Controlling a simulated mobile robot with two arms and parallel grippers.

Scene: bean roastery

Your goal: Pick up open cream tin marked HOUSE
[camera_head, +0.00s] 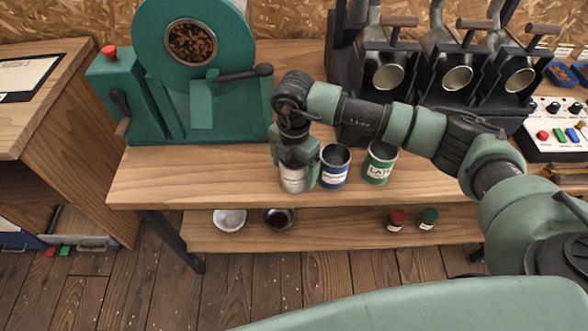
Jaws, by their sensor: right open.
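A cream tin (292,184) stands upright near the front edge of the wooden bench. My right gripper (295,176) points down over it, with its green fingers on either side of the tin. The gripper hides the tin's top and most of its label, so the marking cannot be read. I cannot tell whether the fingers touch the tin. My left gripper is out of view.
A blue open tin (333,177) stands close to the right of the gripper, then a green tin (378,172). A green roaster (200,110) is behind left. A white bowl (229,219) and dark bowl (279,219) sit on the lower shelf (340,236).

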